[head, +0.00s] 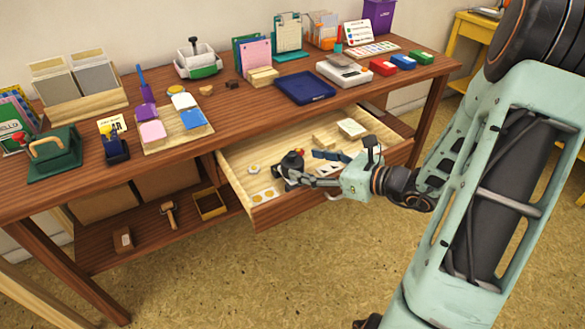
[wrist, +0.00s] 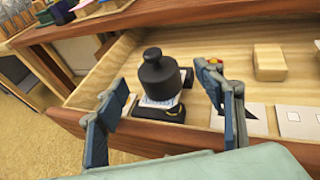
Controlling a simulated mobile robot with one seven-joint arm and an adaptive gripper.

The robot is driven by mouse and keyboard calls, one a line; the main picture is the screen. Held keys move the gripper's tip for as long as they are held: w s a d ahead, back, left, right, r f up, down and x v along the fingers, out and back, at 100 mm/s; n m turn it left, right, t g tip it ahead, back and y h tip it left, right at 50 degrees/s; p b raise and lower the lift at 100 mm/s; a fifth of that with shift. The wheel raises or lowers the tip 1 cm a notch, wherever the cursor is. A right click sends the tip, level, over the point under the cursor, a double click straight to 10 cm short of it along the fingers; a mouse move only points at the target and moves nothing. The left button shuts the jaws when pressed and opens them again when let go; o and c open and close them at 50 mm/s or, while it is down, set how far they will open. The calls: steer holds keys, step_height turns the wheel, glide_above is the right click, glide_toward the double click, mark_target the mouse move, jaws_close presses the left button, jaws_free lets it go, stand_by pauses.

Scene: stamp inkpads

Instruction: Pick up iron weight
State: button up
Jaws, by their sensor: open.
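The iron weight (wrist: 159,77) is a dark, knobbed cylinder in the open drawer. In the wrist view it stands upright on a white sheet or card over a dark, flat base. In the head view the weight (head: 292,161) is at the drawer's left part, partly hidden by my gripper. My gripper (wrist: 165,100) is open, with one blue-grey finger on each side of the weight in the wrist view and a visible gap to both. In the head view my gripper (head: 305,168) reaches into the drawer from the right.
The wooden drawer (head: 258,216) is pulled out under the tabletop. The drawer's front wall (wrist: 75,122) lies close to my fingers. The tabletop above is crowded with stationery.

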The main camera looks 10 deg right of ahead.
mark_target(295, 161)
steer(key=b+x, duration=0.2)
steer(key=x, duration=0.2)
steer(key=shift+w+a, duration=0.1)
steer(key=shift+a, duration=0.25)
steer(key=shift+w+a, duration=0.2)
steer(key=shift+w, duration=0.1)
jaws_close()
steer(key=shift+r, duration=0.1)
